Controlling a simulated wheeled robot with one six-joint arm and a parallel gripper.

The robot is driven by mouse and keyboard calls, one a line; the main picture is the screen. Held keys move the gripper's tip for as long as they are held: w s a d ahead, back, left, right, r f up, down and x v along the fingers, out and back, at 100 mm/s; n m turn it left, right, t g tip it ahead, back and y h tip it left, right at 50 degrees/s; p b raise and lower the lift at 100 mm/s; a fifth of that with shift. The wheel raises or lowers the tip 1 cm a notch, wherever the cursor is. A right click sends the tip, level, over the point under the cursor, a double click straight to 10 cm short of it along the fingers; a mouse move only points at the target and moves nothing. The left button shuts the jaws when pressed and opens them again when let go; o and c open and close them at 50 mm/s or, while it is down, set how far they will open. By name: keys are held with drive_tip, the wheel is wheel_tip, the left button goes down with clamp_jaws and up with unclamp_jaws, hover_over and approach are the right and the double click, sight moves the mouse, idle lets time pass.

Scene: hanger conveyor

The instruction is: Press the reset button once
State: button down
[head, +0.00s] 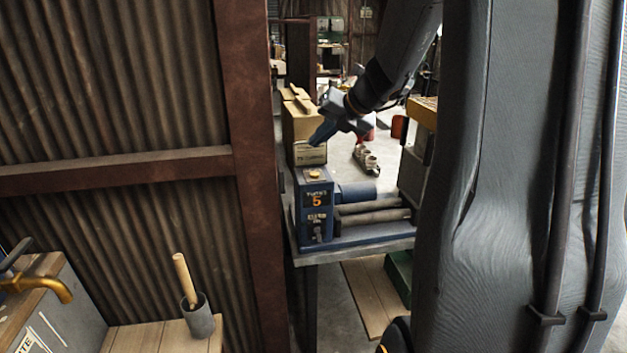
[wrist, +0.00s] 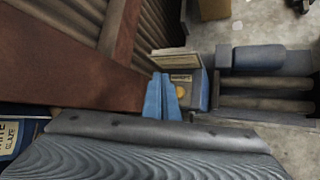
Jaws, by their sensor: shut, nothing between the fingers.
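A blue control box (head: 313,208) marked with an orange 5 stands at the left end of a machine on a bench. A round yellow button (head: 314,174) sits on its top face; I take this to be the reset button. My gripper (head: 318,137) is shut and empty, its blue fingers angled down, above the button and apart from it in the head view. In the wrist view, the fingers (wrist: 161,96) show just left of the box (wrist: 199,92), partly covering it. A yellow patch on the box top (wrist: 181,78) shows beside the fingertips.
Rollers (head: 375,211) lie right of the box. A cardboard box (head: 303,120) stands behind it. A rusty post (head: 250,150) and corrugated wall (head: 110,80) are close on the left. A wooden-handled tool in a grey cup (head: 199,317) stands at lower left.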

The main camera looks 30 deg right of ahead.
sight(318, 175)
wheel_tip(318, 175, down, 4)
drive_tip(key=b, duration=0.3)
drive_tip(key=shift+r+b, duration=0.2)
drive_tip(key=shift+b, duration=0.15)
drive_tip(key=shift+f+b, duration=0.7)
drive_tip(key=shift+f, duration=0.55)
drive_tip(key=shift+f, duration=0.1)
idle(0.5)
drive_tip(key=shift+f, duration=0.25)
drive_tip(key=shift+f, duration=0.5)
idle(0.8)
idle(0.3)
drive_tip(key=shift+r+p, duration=0.9)
drive_tip(key=shift+r, duration=0.1)
